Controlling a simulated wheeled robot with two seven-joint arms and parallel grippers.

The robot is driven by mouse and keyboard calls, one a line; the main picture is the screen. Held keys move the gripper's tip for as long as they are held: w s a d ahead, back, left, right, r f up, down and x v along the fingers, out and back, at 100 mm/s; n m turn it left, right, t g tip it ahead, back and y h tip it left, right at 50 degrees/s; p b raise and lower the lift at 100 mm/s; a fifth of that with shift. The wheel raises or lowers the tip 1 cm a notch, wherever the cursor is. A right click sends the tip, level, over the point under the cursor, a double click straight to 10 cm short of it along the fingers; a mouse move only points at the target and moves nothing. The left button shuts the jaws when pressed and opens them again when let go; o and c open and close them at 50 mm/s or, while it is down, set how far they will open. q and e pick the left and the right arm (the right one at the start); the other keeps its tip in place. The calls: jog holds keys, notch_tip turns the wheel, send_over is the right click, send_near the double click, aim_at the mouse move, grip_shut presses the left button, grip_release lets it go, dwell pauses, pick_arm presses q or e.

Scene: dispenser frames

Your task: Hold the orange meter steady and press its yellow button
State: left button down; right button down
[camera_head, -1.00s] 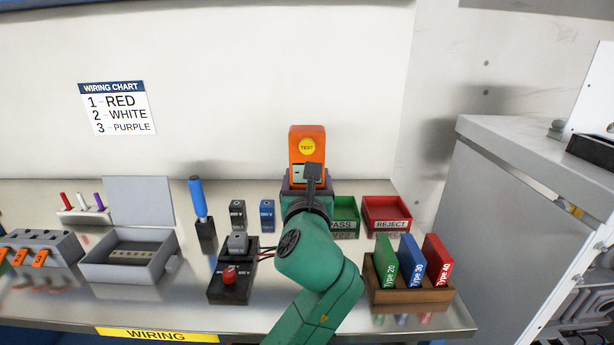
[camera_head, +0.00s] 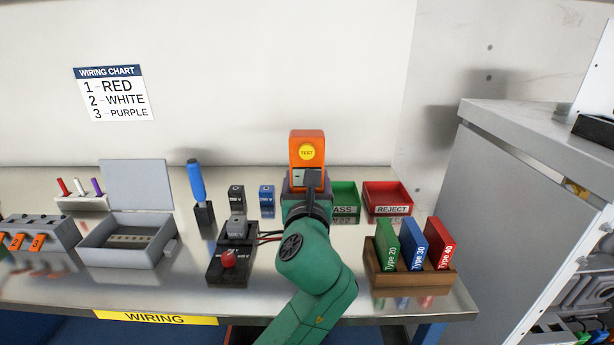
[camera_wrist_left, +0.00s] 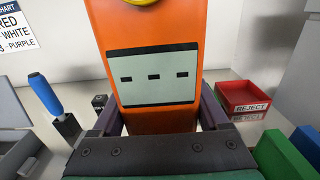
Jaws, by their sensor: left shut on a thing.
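The orange meter (camera_head: 307,137) stands upright in front of the back wall in the head view, its face toward me. Its round yellow button (camera_head: 306,152), marked TEST, is near the top and uncovered. My left gripper (camera_head: 306,184) is shut on the lower part of the meter. In the left wrist view the meter (camera_wrist_left: 153,30) fills the middle between the two fingers. Its pale screen (camera_wrist_left: 152,76) shows three dashes, and only the button's lower edge (camera_wrist_left: 142,2) shows at the top. My right gripper is not in view.
A green PASS tray (camera_head: 344,197) and a red REJECT tray (camera_head: 388,197) are right of the gripper. A wooden holder (camera_head: 412,279) carries coloured Type cards. A black block with a red knob (camera_head: 229,259) is to the left. A grey cabinet (camera_head: 520,180) bounds the right.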

pick_arm(q)
jog(key=shift+f+b, duration=3.6)
jog(key=shift+f, duration=3.8)
